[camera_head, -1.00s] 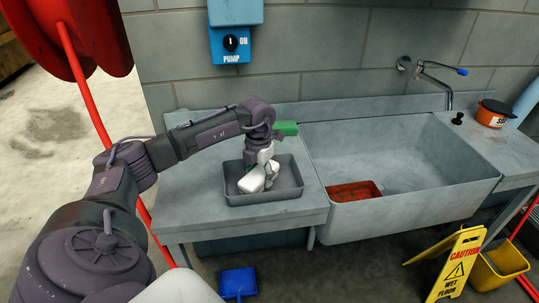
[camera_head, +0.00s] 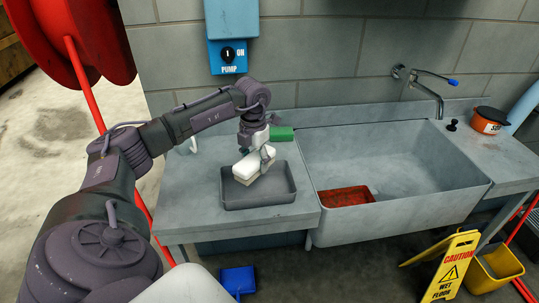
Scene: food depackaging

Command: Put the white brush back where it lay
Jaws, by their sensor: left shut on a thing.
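The white brush (camera_head: 252,165) is gripped by my left gripper (camera_head: 262,150), which is shut on it from above. The brush is tilted and shows pale bristles on its underside. It is over the grey tray (camera_head: 262,203) on the left counter; whether its lower edge touches the tray floor is hard to tell. My left arm reaches in from the left. My right gripper is not in view.
A green block (camera_head: 281,133) lies behind the tray near the wall. To the right is the sink basin (camera_head: 420,190) with a red crate (camera_head: 345,192) in it. An orange pot (camera_head: 488,120) stands on the right counter. The left counter (camera_head: 188,200) is clear beside the tray.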

